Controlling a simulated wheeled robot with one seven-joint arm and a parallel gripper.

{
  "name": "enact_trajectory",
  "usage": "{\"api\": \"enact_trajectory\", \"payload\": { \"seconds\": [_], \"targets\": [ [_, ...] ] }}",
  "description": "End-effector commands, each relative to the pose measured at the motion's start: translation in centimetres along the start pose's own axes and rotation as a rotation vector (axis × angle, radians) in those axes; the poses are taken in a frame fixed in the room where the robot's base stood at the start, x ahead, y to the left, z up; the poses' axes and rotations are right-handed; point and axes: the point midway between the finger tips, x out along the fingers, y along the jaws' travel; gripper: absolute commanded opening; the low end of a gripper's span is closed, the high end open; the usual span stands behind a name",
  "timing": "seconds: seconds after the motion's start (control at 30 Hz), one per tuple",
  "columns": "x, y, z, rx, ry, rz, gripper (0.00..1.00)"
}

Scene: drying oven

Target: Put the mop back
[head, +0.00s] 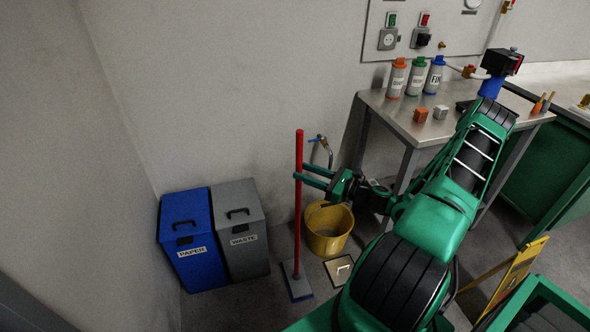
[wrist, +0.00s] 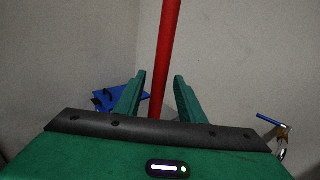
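The mop has a long red handle (head: 299,215) and a flat grey-blue head (head: 297,282) resting on the floor. It stands nearly upright in front of the wall. My gripper (head: 298,177) reaches in from the right at the upper half of the handle, with its two green fingers apart. In the wrist view the red handle (wrist: 168,50) runs between the spread fingers of my gripper (wrist: 160,77). A gap shows beside the handle, so the fingers do not look closed on it. The handle's lower part is hidden by the gripper body there.
A yellow bucket (head: 328,230) stands just right of the mop, with a floor plate (head: 339,270) in front. Blue paper (head: 193,240) and grey waste (head: 241,229) bins stand to the left. A wall tap (head: 323,142) is behind my gripper. A metal table (head: 393,109) holds bottles.

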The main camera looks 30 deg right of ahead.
Motion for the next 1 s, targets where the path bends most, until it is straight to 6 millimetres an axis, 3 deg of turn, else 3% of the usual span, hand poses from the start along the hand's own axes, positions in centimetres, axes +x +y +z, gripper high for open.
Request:
{"api": "enact_trajectory", "payload": {
  "seconds": [0.1,0.3,0.53,0.77,1.0],
  "targets": [
    [-2.4,-0.1,0.0,0.001,0.001,-0.002,0.36],
    [-5.0,-0.1,0.0,0.001,0.001,-0.001,0.36],
    [-5.5,0.8,0.0,-0.036,0.032,0.042,0.36],
    [-4.3,5.3,-0.3,-0.252,0.22,0.295,0.36],
    [-5.4,9.6,-0.2,-0.516,0.421,0.605,0.36]
  ]
}}
